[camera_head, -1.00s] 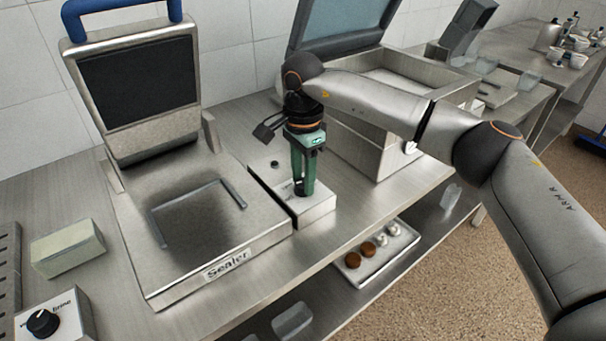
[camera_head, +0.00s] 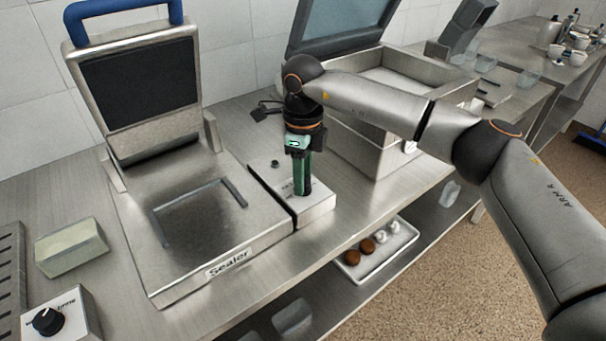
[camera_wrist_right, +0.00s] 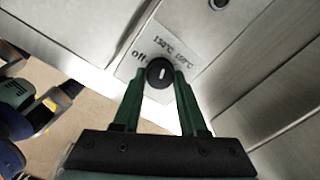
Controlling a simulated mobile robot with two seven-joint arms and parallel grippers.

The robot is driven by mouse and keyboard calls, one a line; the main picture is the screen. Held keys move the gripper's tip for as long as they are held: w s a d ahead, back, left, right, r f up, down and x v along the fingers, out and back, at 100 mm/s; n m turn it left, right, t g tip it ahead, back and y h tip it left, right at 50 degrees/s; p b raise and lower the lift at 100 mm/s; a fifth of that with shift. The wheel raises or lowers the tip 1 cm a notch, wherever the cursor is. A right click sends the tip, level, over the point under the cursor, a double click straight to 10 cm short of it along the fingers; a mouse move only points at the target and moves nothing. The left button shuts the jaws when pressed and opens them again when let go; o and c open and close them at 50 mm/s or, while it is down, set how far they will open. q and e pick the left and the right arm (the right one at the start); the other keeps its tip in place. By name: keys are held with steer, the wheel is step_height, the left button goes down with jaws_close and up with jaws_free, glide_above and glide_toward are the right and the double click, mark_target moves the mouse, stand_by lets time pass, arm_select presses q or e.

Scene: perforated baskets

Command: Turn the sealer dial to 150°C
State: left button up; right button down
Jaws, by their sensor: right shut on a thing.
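The sealer (camera_head: 130,235) stands with its lid (camera_head: 140,85) open and upright. Its control box (camera_head: 318,205) sits at its right side. My right gripper (camera_head: 302,192) points down over this box, and its green fingers hide the dial in the head view. In the right wrist view, the black sealer dial (camera_wrist_right: 160,73) is between the fingertips of my right gripper (camera_wrist_right: 161,80), which is shut on it. The dial's white mark points up in that view, roughly toward the "150°C" label (camera_wrist_right: 164,46); exact alignment is hard to tell. "Off" lies left. My left gripper is not in view.
A steel machine with an open lid (camera_head: 345,25) stands right of my right gripper. A second dial box (camera_head: 75,312) and a pale block (camera_head: 70,247) lie at the left. A white tray (camera_head: 402,240) with small items is on the lower shelf.

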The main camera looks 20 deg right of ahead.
steer(key=m, duration=0.5)
steer(key=shift+m, duration=0.3)
steer(key=shift+m+p, duration=0.35)
steer(key=shift+m, duration=1.75)
steer(key=shift+c, duration=2.2)
jaws_free()
steer(key=shift+r, duration=0.1)
step_height(320, 180, up, 12)
steer(key=shift+r, duration=0.2)
